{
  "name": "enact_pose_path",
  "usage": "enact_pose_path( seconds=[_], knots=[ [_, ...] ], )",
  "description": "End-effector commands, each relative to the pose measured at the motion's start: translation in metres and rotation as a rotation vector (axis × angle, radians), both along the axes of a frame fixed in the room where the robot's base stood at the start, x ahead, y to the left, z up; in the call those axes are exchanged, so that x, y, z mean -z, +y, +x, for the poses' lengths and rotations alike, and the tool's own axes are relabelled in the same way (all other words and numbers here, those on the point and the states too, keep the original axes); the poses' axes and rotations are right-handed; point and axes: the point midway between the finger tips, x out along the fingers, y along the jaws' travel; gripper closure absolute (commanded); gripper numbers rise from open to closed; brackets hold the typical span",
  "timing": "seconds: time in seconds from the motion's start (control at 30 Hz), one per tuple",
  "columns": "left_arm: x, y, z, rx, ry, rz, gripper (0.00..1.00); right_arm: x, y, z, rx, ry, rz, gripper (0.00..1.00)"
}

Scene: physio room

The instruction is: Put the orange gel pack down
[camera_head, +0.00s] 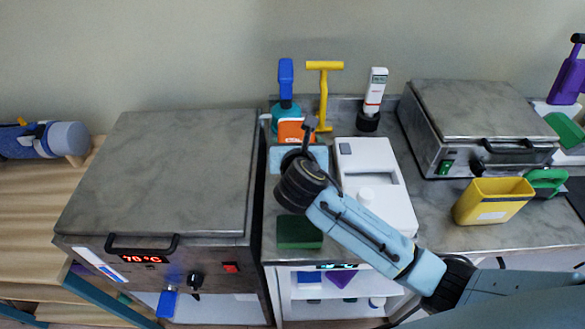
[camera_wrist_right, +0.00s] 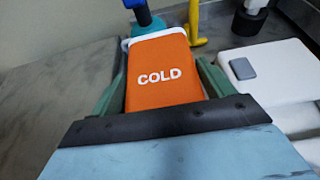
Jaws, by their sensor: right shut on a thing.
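The orange gel pack (camera_head: 291,131) is at the back of the middle counter, in front of a teal bottle with a blue top. In the right wrist view the pack (camera_wrist_right: 160,82) shows the white word COLD and a pale edge at its far end. My right gripper (camera_head: 297,143) is shut on it, with a green finger along each side. In the head view my light blue gripper body hides the pack's lower part. I cannot tell whether the pack touches the counter. My left gripper is not in view.
The teal bottle (camera_head: 286,105), a yellow T-handled tool (camera_head: 323,95) and a white meter (camera_head: 375,92) stand behind. A white device (camera_head: 376,178) is to the right, a steel heater (camera_head: 170,170) to the left. A dark green block (camera_head: 299,231) lies at the counter's front.

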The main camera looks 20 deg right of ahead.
Motion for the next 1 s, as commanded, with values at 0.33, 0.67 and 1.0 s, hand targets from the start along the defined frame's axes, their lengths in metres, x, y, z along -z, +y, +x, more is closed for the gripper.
enact_pose_path(
  seconds=[0.33, 0.67, 1.0],
  knots=[
    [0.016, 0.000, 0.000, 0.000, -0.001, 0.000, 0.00, 0.048, 0.000, 0.000, 0.000, -0.001, 0.001, 0.52],
    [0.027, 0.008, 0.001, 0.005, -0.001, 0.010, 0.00, 0.082, 0.000, 0.000, 0.000, -0.002, 0.000, 0.52],
    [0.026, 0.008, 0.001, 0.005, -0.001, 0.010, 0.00, 0.085, 0.000, 0.000, 0.001, 0.002, 0.000, 0.18]
  ],
)
